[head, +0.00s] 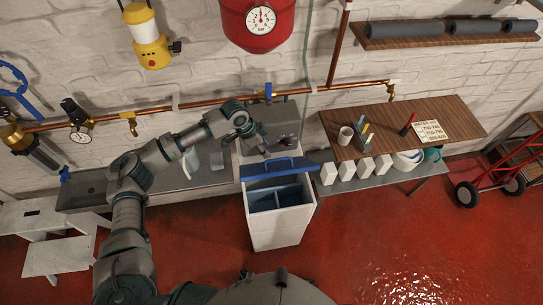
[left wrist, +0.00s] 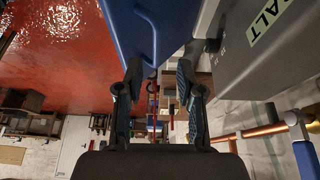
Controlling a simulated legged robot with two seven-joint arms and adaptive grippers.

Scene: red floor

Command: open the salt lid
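The white salt bin (head: 278,228) stands on the red floor in the middle of the head view. Its blue lid (head: 280,171) with a blue handle is tilted up at the back, and the blue inner compartments show in front of it. My left gripper (head: 262,146) is just behind the lid's upper edge. In the left wrist view, the gripper (left wrist: 160,75) has its fingers apart, with the blue lid (left wrist: 150,28) close in front. Whether they touch cannot be told. My right gripper is not in view.
A grey casing with a partly visible salt label (left wrist: 268,22) is close at right in the left wrist view. A wooden table (head: 455,130) stands right of the bin, with white cartons (head: 347,171) on a lower shelf. Copper pipes (head: 200,102) run along the wall. The front floor is clear.

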